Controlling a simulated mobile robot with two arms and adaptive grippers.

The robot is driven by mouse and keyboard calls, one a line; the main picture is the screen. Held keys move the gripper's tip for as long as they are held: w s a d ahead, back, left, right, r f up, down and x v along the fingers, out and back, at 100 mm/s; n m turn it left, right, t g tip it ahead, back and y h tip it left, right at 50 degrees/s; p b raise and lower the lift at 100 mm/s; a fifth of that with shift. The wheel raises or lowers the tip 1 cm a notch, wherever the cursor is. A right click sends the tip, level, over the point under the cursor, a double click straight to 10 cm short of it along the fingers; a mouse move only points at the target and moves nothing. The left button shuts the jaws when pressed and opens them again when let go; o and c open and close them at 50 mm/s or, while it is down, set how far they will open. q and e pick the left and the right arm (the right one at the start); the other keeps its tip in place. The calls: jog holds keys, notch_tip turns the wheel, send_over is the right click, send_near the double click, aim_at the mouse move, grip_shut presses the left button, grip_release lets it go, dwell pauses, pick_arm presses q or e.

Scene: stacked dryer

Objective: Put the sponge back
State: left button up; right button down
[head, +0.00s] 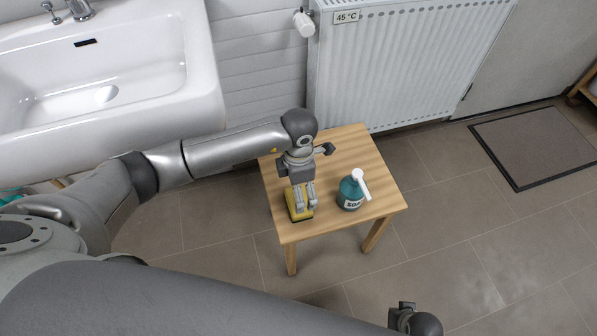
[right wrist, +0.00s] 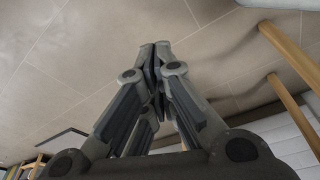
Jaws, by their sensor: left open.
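The yellow sponge (head: 294,214) with a dark underside lies on the left part of a small wooden table (head: 350,148). My left gripper (head: 303,204) points down at the sponge, with its fingers over it and hiding part of its top. Its jaws are open; I cannot tell whether the fingers touch the sponge. My right gripper (right wrist: 155,50) is shut and empty in the right wrist view, its fingertips together above the floor. Part of it also shows at the bottom right of the head view.
A teal soap bottle (head: 350,194) with a white pump stands on the table, right of the sponge. A white sink (head: 205,75) is at the upper left. A white radiator (head: 400,60) stands behind the table. A grey mat (head: 540,145) lies on the open tiled floor at right.

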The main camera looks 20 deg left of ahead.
pick_arm(q)
jog(key=shift+r+p, duration=1.45)
jog(key=shift+r, duration=0.75)
pick_arm(e)
jog(key=s+d+f, duration=0.1)
jog(key=s+f, duration=0.6)
jog(key=f, duration=0.1)
jog(key=shift+f+g, duration=0.15)
jog(key=shift+g, duration=0.15)
